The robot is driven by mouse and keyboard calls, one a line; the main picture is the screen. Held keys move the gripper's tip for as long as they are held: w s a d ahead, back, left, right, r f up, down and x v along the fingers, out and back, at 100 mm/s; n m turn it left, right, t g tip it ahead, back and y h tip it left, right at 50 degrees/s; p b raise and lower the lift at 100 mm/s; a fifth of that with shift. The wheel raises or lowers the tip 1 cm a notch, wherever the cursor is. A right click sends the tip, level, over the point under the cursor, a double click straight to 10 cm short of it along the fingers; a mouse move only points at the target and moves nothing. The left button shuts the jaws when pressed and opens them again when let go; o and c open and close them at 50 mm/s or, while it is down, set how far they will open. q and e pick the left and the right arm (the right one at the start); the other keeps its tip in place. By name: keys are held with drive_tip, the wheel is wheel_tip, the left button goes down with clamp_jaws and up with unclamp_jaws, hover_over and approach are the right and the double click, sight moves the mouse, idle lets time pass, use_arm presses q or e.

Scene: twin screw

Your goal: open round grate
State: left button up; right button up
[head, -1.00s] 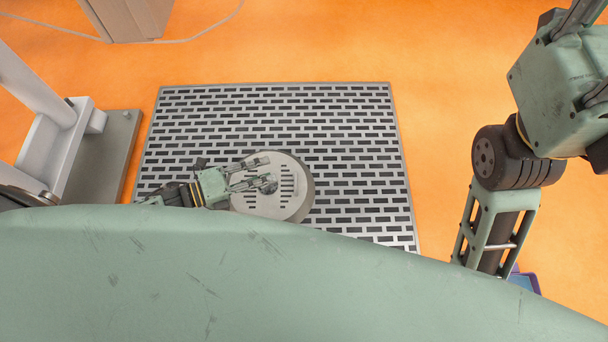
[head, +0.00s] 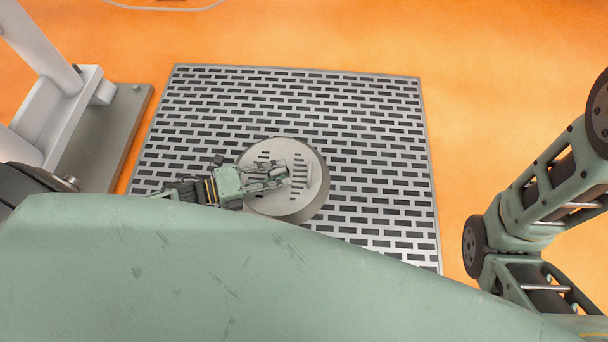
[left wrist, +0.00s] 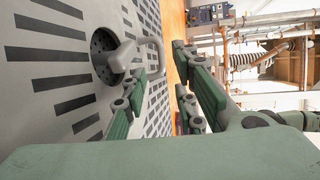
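The round grate (head: 284,204) is a light grey slotted disc standing above a flat slotted metal panel. A thin bar-like handle (head: 308,175) shows on its right part. In the left wrist view the grate's slotted face (left wrist: 45,75) fills the left side, with a dark round hub and grey lever (left wrist: 120,57) and a looped handle (left wrist: 157,43). My left gripper (head: 287,178) lies over the grate, its fingertips pointing right, short of the handle. My right gripper is out of view.
The slotted panel (head: 350,100) lies on the orange floor (head: 480,100). A grey-white frame on a flat base (head: 120,135) stands left of the panel. My right arm is at the right edge.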

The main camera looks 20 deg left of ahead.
sight(304, 178)
use_arm(q)
drive_tip(key=b+x, duration=0.3)
drive_tip(key=x, duration=0.4)
drive_tip(key=shift+w+d, duration=0.25)
drive_tip(key=shift+d, duration=0.05)
clamp_jaws()
drive_tip(key=shift+f, duration=0.1)
